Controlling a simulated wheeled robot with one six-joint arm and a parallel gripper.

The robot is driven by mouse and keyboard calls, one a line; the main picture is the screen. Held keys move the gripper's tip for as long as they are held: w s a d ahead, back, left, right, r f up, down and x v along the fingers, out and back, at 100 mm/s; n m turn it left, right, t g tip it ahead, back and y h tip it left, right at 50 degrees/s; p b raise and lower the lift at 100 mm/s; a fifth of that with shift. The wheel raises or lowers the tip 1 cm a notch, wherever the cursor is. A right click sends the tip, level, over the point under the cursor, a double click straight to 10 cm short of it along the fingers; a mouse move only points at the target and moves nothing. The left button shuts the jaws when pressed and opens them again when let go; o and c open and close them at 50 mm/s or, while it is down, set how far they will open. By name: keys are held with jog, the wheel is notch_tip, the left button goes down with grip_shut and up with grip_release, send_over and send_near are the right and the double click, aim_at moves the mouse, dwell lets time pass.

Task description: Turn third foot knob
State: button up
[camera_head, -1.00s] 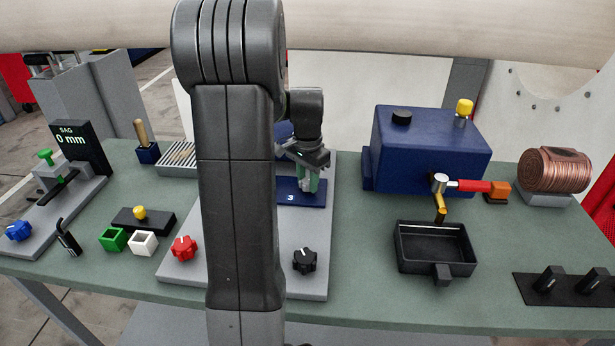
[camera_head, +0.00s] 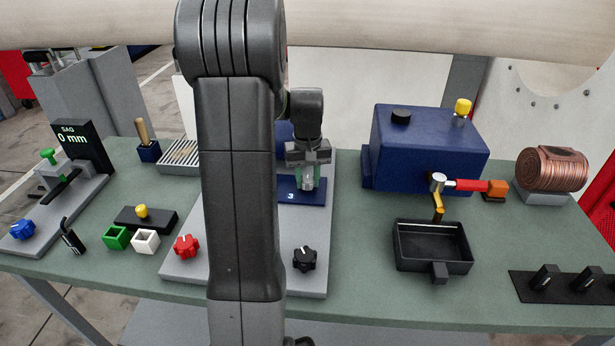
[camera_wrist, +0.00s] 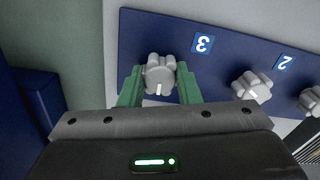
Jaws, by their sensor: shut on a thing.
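The third foot knob (camera_wrist: 160,76) is a grey lobed knob with a white mark, on a dark blue plate (camera_wrist: 145,32) beside the label 3 in the wrist view. My gripper (camera_wrist: 159,86) has its green fingers on either side of this knob and is shut on it. The knob's white mark points toward my gripper's body. In the head view my gripper (camera_head: 308,180) points down at the blue plate (camera_head: 287,197) near the 3; the knob is mostly hidden there.
A second grey knob (camera_wrist: 252,87) sits by label 2, with another knob (camera_wrist: 311,100) at the wrist view's right edge. A black knob (camera_head: 304,258) and a red knob (camera_head: 186,246) stand in front. A blue box (camera_head: 425,150) and black tray (camera_head: 432,262) are to the right.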

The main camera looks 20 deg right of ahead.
aim_at(308, 179)
jog(key=n, duration=0.5)
jog(key=shift+n, duration=0.3)
jog(key=n, duration=0.5)
jog(key=shift+n+p, duration=0.3)
jog(key=shift+p, duration=0.05)
jog(key=o, duration=1)
jog(key=shift+r, duration=0.1)
notch_tip(308, 179, up, 14)
jog(key=shift+f, duration=0.15)
jog(key=shift+f, duration=0.15)
